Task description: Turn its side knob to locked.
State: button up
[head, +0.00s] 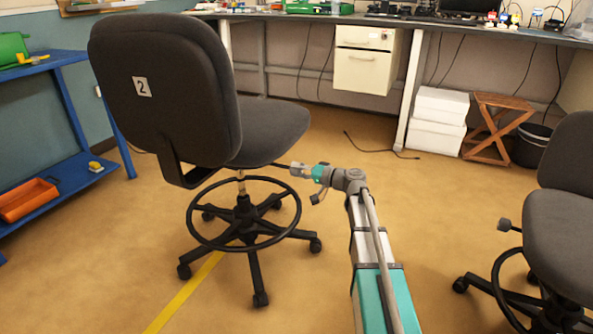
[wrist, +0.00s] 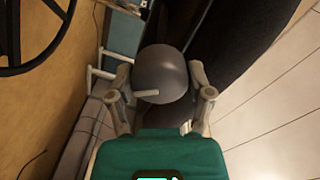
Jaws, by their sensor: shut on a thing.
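A dark grey office chair (head: 168,85) with a "2" label on its backrest stands left of centre in the head view. A thin lever sticks out from under its seat toward my gripper (head: 299,170). In the wrist view the round grey side knob (wrist: 163,70) sits between my two fingers, one on its left and one on its right. My gripper is shut on the knob. A short pale bar or mark shows at the knob's near edge, pointing left. In the head view the knob is mostly hidden by the fingers.
A second dark chair (head: 560,215) stands at the right edge. A blue shelf (head: 75,185) with an orange bin (head: 28,200) is at the left. A long desk, white boxes (head: 438,120) and a wooden stool (head: 497,125) are behind. The floor between the chairs is mostly clear.

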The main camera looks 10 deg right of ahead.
jog(key=m, duration=0.3)
jog(key=shift+s+d+m, duration=0.1)
jog(key=shift+m, duration=0.2)
jog(key=shift+m+g, duration=0.3)
jog(key=shift+m, duration=1.5)
jog(key=o, duration=1.1)
jog(key=shift+o, duration=0.2)
